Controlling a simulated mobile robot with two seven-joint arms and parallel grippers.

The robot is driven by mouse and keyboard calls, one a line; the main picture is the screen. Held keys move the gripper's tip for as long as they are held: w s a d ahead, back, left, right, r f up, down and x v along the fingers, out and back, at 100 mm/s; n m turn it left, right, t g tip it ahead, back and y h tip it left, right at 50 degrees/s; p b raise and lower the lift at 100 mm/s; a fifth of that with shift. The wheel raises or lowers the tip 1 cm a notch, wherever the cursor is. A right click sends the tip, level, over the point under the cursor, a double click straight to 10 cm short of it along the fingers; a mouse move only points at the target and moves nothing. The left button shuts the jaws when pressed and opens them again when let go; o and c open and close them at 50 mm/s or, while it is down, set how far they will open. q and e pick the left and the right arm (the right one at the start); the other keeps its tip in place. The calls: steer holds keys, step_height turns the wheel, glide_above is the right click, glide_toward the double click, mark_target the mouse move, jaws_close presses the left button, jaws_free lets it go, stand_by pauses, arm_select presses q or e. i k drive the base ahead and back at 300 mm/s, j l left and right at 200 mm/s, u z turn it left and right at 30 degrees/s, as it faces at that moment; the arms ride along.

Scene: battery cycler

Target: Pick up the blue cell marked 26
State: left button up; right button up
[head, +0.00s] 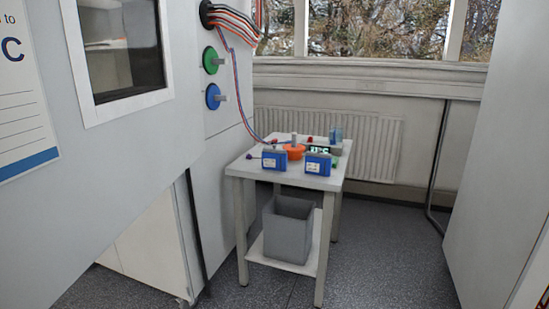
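Two blue cells with pale labels stand near the front of a small white table, one on the left (274,159) and one on the right (318,164). Another light-blue item (335,134) stands at the table's back right; I cannot tell whether it is a cell. The markings are too small to read, so I cannot tell which cell bears 26. Neither of my grippers is in view.
An orange item (294,152) and a green-lit display sit between the cells. A grey bin (288,226) is on the table's lower shelf. The cabinet (150,150) stands left, with cables running toward the tabletop. A large pale panel (500,160) stands right. Floor is clear right of the table.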

mark_target(270, 160)
steer(key=i+l, duration=0.1)
steer(key=i, duration=0.6)
steer(key=i+u, duration=0.1)
steer(key=i, duration=0.65)
steer(key=l, duration=0.1)
